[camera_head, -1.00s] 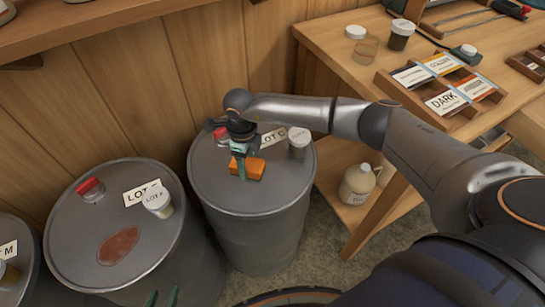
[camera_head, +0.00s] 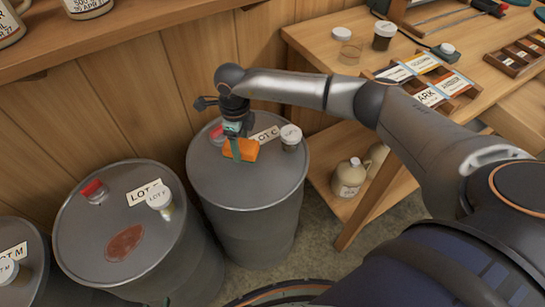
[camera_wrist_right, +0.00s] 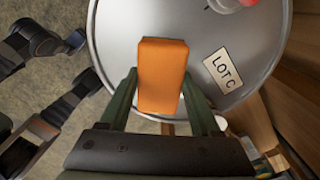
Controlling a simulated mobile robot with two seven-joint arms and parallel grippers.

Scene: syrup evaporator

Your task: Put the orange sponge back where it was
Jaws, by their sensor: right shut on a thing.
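The orange sponge (camera_head: 240,150) is between the fingers of my right gripper (camera_head: 238,146), which is shut on it. It appears a little above the lid of the LOT C drum (camera_head: 250,185). In the right wrist view the sponge (camera_wrist_right: 162,75) stands out between the two green fingers, with the grey lid behind it.
The LOT C lid carries a red cap (camera_head: 217,133), a label and a white-capped jar (camera_head: 291,137). Left of it stands another drum (camera_head: 85,235) with a reddish-brown patch (camera_head: 124,243), a red cap and a jar. A wooden bench (camera_head: 320,50) is at right.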

